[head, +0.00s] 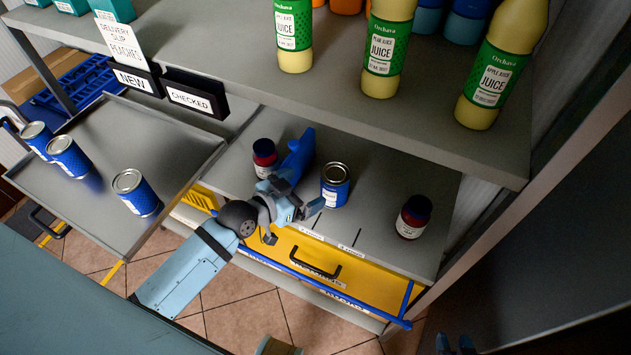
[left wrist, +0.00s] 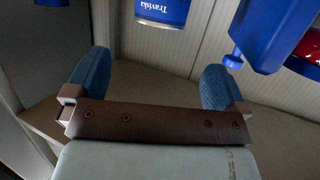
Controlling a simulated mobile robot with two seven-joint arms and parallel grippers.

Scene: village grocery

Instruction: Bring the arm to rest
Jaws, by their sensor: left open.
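My left arm reaches in from the lower left in the head view. Its gripper (head: 293,212) is over the front of the lower grey shelf, near a blue can (head: 335,187). In the left wrist view the left gripper (left wrist: 156,84) has its two blue fingertips wide apart, with nothing between them. A blue can (left wrist: 162,12) shows beyond them at the top, apart from the fingers. What seems to be my right gripper (head: 456,346) just shows at the bottom edge of the head view; its opening is unclear.
A blue object (head: 298,153) and a dark red-labelled jar (head: 265,152) stand behind my gripper; another jar (head: 413,216) is to the right. Juice bottles (head: 388,48) line the upper shelf (head: 420,115). A grey tray (head: 95,185) holds blue cans. Yellow drawers (head: 350,280) lie below.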

